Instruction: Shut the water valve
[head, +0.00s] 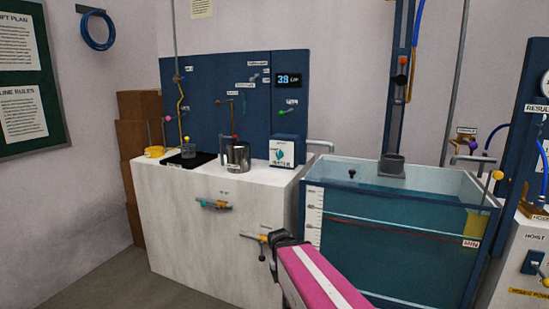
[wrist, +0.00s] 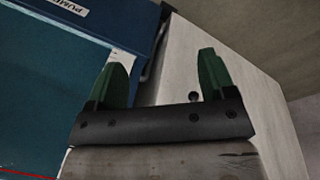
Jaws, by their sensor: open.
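On the white counter's front, a valve with a teal and orange handle (head: 213,204) sits below a small label I cannot read. A second fitting with an orange and yellow handle (head: 254,237) is lower right on the same front. I cannot tell from the labels which is the water valve. My gripper (head: 283,239) is at the counter's right end, just right of the second fitting in the picture; contact cannot be told. In the wrist view my gripper (wrist: 163,82) has its two green fingers wide apart with nothing between them. Neither handle is clear there.
A glass water tank (head: 400,230) with a red line stands right of the counter (head: 175,220). A box marked WATER (head: 288,151), a metal pot (head: 238,156) and a dark mat are on the counter top. Floor (head: 105,285) is free at the left front.

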